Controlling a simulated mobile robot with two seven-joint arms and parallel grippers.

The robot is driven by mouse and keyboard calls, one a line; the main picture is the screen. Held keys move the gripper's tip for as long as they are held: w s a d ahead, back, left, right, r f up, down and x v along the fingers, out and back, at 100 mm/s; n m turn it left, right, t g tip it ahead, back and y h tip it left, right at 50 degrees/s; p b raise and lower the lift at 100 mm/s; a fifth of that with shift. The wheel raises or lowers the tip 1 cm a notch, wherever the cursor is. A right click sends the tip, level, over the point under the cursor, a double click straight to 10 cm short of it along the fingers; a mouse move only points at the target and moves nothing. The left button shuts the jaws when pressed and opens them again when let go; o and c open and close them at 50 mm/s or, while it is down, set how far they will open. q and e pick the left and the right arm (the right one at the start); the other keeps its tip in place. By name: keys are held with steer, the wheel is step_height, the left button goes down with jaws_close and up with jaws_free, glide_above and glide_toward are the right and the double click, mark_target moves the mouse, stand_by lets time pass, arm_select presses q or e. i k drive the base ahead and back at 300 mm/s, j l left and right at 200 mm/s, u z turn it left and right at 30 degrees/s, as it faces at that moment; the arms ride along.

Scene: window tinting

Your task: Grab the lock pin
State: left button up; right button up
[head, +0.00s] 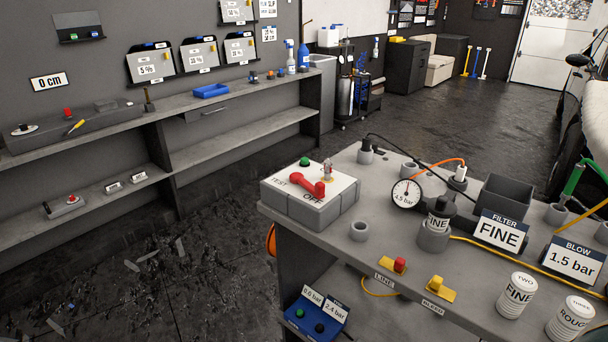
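A grey box (303,212) with a pale top marked TEST and OFF stands at the left end of the grey workbench. A red lever (309,186) lies across its top, with a green button (304,161) behind it. A small upright metallic piece (327,170) with a yellowish base stands at the box's back right corner, beside the lever. It looks like the lock pin, but it is too small to be sure. Neither of my grippers is in view.
The workbench (395,262) also carries a pressure gauge (407,193), a FILTER sign (501,232), a BLOW sign (573,259), and labelled cans (516,292). A red knob (400,265) and yellow knob (437,283) sit near its front edge.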

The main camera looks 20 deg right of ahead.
mark_target(328, 168)
steer(key=i+j, duration=0.15)
steer(key=j, duration=0.2)
steer(key=i+j, duration=0.1)
steer(key=j, duration=0.25)
steer(key=i+j, duration=0.15)
steer(key=j, duration=0.2)
steer(key=j+z, duration=0.15)
steer(key=z, duration=0.25)
steer(key=j+z, duration=0.15)
steer(key=z, duration=0.3)
steer(key=j+z, duration=0.15)
steer(key=z, duration=0.25)
